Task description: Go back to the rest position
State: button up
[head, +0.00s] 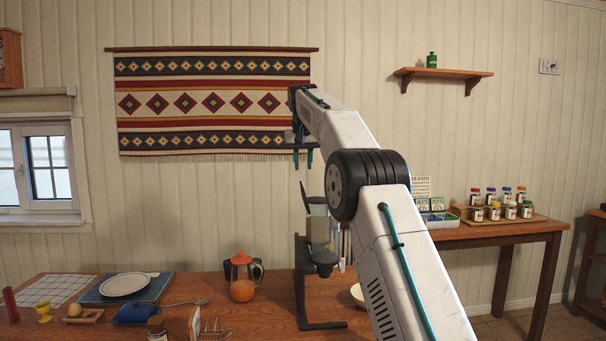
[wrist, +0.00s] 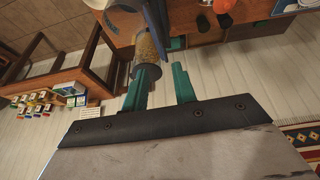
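My gripper (head: 303,158) is raised high in front of the wall, its teal fingers pointing down. In the wrist view the two fingers of my gripper (wrist: 164,76) stand apart with nothing between them. In the head view it is above a dispenser (head: 318,228) with a clear container on a dark stand. The dispenser also shows in the wrist view (wrist: 148,45), behind one finger, with grain-like contents. The gripper appears apart from it.
The wooden table (head: 220,305) holds a white plate (head: 124,284), an orange jug (head: 242,290), a blue butter dish (head: 135,313) and an egg on a small board (head: 75,310). A side table (head: 485,231) with several spice jars stands right. The air around the gripper looks clear.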

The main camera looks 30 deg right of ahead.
jog(key=shift+v, duration=0.95)
notch_tip(320, 180, down, 7)
jog(key=a+g, duration=0.1)
jog(key=s+a+f+n, duration=0.1)
jog(key=s+a+f, duration=0.4)
jog(key=s, duration=1.3)
jog(key=s+a+f+n+g+y, duration=0.1)
jog(key=s+a+f, duration=0.4)
jog(key=s+a, duration=0.5)
jog(key=s+a+f+n+y, duration=0.1)
jog(key=s+a+f+n, duration=0.2)
jog(key=s, duration=2.3)
jog(key=a+f, duration=0.3)
jog(key=a, duration=0.2)
